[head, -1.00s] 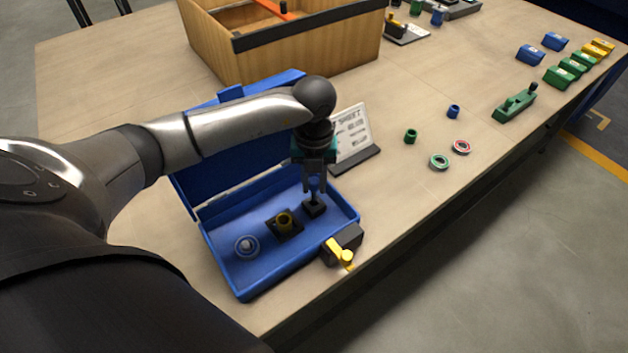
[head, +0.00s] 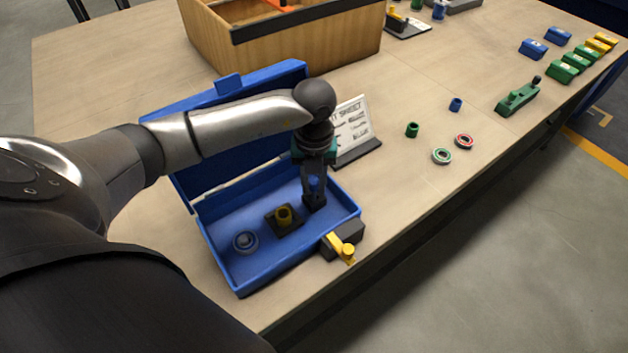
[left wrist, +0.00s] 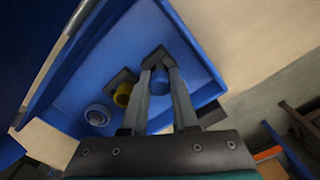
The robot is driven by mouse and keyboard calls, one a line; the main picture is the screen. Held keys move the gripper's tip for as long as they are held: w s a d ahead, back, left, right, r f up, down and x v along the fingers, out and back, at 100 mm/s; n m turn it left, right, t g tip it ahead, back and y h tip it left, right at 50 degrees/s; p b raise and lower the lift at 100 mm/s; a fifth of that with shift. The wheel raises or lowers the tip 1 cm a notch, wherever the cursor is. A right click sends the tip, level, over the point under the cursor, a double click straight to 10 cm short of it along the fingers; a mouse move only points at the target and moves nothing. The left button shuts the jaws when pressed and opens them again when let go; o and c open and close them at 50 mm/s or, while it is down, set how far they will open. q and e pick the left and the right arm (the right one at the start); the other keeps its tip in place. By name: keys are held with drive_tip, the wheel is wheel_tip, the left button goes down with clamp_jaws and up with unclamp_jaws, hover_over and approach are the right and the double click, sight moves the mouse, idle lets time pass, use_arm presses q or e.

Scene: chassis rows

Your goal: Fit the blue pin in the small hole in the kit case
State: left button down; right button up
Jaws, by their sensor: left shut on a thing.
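The blue kit case (head: 232,274) lies open on the table, and it also shows in the left wrist view (left wrist: 72,112). My left gripper (head: 314,193) is inside its right part, shut on the blue pin (head: 314,183). The pin also shows between the fingers in the left wrist view (left wrist: 160,82). Directly below the fingers is a small black block (head: 314,203). The pin's lower end and the small hole are hidden, so I cannot tell whether the pin is in it. My right gripper is not in view.
In the case, a yellow bushing (head: 284,214) stands in a black block, with a ring bearing (head: 245,242) to its left. A black and yellow clamp (head: 345,245) sits at the case's front right corner. A sign (head: 352,128) stands close behind the gripper. A wooden bin (head: 290,50) is at the back.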

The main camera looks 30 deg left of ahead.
use_arm(q)
drive_tip(key=shift+f+b, duration=0.35)
drive_tip(key=shift+f, duration=0.25)
drive_tip(key=c, duration=0.6)
unclamp_jaws()
wheel_tip(320, 180, up, 15)
drive_tip(key=p, duration=0.3)
drive_tip(key=shift+r, duration=0.2)
